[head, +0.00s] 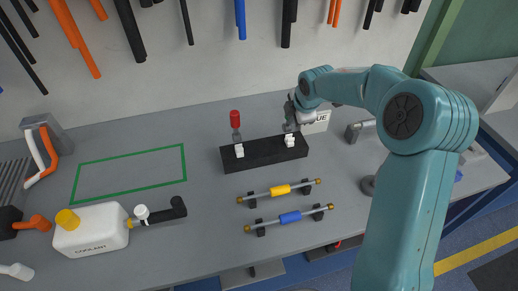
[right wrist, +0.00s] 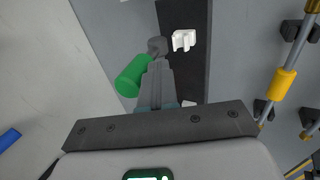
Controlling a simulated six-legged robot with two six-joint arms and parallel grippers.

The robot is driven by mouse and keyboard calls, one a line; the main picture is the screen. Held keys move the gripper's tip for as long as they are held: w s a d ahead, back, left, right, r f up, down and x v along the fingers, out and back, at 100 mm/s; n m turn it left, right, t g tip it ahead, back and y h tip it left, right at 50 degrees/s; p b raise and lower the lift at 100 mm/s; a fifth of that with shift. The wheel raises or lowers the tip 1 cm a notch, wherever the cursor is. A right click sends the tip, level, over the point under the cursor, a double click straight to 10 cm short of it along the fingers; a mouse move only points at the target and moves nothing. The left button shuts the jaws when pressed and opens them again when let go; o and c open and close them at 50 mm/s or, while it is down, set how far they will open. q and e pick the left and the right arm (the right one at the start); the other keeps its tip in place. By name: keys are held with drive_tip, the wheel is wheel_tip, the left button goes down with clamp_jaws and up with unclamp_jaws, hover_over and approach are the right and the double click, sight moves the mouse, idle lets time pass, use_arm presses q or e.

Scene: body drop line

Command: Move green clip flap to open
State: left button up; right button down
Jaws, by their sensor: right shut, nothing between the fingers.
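The green clip flap (right wrist: 134,75) shows in the right wrist view as a green grip on a dark grey pivot (right wrist: 157,46). In the head view my arm hides it. It belongs to the black block (head: 263,153), beside a white clip (right wrist: 183,40) that also shows in the head view (head: 290,140). My right gripper (right wrist: 156,68) is shut and empty. Its fingertips are right beside the green grip, by the pivot; I cannot tell whether they touch. In the head view the right gripper (head: 290,124) is over the block's right end. My left gripper is not in view.
A red flap (head: 235,118) stands upright at the block's left end, behind another white clip (head: 239,150). Rods with a yellow (head: 281,190) and a blue sleeve (head: 290,217) lie in front. A coolant jug (head: 90,230) is front left.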

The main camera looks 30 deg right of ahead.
drive_tip(key=shift+w+r, duration=0.1)
drive_tip(key=shift+r, duration=0.05)
drive_tip(key=p+v, duration=0.2)
drive_tip(key=v, duration=0.4)
drive_tip(key=shift+s, duration=0.35)
idle(0.5)
drive_tip(key=shift+w, duration=0.1)
drive_tip(key=shift+a, duration=0.1)
idle(0.4)
